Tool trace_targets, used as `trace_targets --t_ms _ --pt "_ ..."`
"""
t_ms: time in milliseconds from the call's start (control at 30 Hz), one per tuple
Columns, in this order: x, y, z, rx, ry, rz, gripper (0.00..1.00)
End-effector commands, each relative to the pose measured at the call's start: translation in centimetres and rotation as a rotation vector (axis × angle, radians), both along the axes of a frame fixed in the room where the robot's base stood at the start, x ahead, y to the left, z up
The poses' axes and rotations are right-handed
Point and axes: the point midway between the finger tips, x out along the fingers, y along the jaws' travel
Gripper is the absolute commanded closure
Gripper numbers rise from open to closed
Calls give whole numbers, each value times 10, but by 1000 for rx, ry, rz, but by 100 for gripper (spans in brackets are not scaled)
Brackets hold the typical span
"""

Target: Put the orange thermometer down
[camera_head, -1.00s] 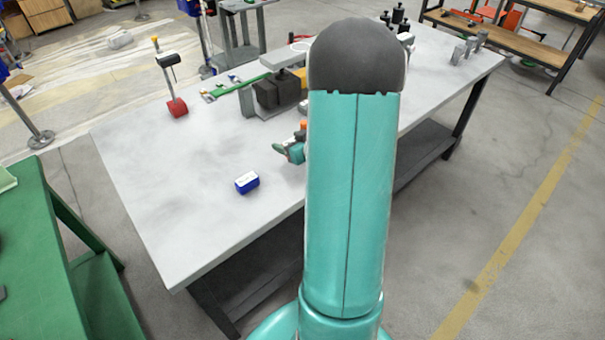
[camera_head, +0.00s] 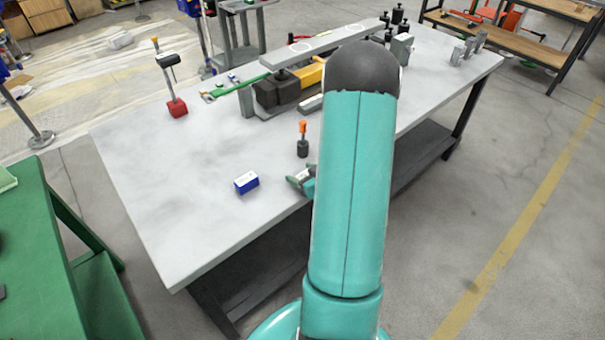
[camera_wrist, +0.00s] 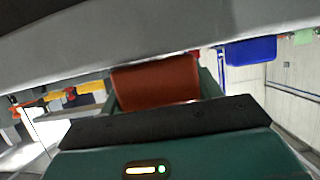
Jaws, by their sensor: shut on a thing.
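The orange thermometer (camera_wrist: 155,84) shows in the wrist view as a reddish-orange block between my two fingers. My gripper (camera_head: 301,180) is shut on it, near the front edge of the grey table (camera_head: 165,185). In the head view my arm hides most of the gripper, and I cannot make out the thermometer there. In the wrist view the table fills the top of the picture; I cannot tell whether the thermometer touches it.
A blue and white box (camera_head: 246,182) lies left of my gripper. A dark piece with an orange top (camera_head: 303,139) stands behind it. A black and yellow jack (camera_head: 283,90) and a red-based tool (camera_head: 176,106) are farther back. The table's left part is clear.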

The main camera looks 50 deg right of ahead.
Motion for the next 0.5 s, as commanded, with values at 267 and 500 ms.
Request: trace_targets --t_ms 267,500 --pt "0 0 -3 0 0 0 15" --pt "0 0 -3 0 0 0 15"
